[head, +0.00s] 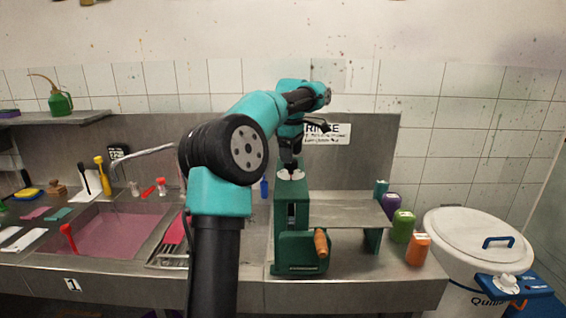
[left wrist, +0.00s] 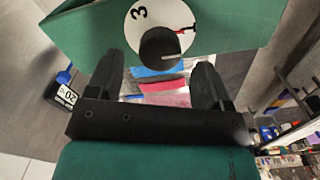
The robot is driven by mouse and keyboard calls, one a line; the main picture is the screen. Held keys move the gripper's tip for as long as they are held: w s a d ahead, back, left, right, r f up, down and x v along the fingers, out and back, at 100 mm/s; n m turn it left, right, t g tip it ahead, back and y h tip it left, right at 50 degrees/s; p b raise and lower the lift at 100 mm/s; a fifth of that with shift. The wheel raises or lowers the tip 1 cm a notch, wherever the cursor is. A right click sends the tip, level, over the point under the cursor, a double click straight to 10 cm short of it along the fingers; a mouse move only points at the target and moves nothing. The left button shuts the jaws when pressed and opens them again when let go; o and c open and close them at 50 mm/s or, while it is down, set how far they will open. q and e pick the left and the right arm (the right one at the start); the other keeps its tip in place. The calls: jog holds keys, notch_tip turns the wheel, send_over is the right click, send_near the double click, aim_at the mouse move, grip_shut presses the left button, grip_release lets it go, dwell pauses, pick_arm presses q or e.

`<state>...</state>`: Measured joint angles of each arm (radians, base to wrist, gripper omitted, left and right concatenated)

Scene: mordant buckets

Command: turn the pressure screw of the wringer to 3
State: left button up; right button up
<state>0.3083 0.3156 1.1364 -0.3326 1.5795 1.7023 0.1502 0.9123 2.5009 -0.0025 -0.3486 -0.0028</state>
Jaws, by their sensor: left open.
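The green wringer (head: 296,253) stands on the steel counter with a white dial plate (head: 284,176) on top. In the left wrist view, the dial (left wrist: 138,28) carries a black 3 at its upper left and a red mark at its right. The dark round pressure screw (left wrist: 158,46) sits in its middle; its white line points right, away from the 3. My left gripper (head: 291,167) is pointed down above the dial. In the left wrist view its two fingers (left wrist: 158,65) are spread with nothing between them, and the screw lies just beyond their tips. Contact is not visible.
An orange-brown handle (head: 321,243) sticks out of the wringer's front, and a steel shelf (head: 345,212) extends right. Purple, green and orange jars (head: 418,250) stand beside it. A white lidded bucket (head: 470,260) is far right. The sink (head: 110,240) is left.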

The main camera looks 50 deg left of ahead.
aim_at(291, 167)
pick_arm(q)
jog(key=shift+f, duration=1.65)
jog(key=c, duration=0.9)
